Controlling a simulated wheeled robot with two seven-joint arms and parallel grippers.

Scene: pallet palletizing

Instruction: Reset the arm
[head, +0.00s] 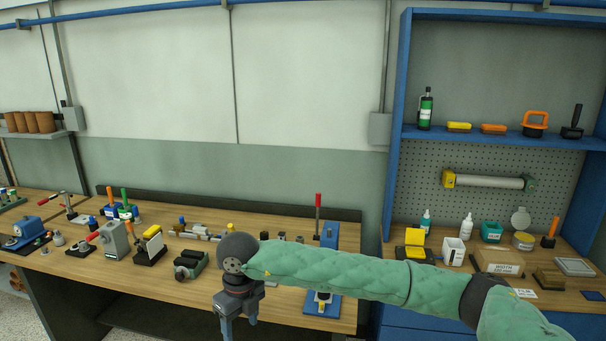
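My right arm, in a green quilted cover, reaches in from the lower right of the head view. Its wrist ends in a dark gripper (237,318) that points down in front of the workbench (190,290). The gripper's lower end is at the bottom edge of the picture, so I cannot tell whether its fingers are open or shut. I see no object in it. My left arm and gripper are not in view.
Tools, vises and small fixtures stand along the wooden workbench. A blue press (328,236) with a red handle stands behind my forearm. At right, a blue shelf unit (398,130) holds bottles and boxes. Open floor (70,328) shows at lower left.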

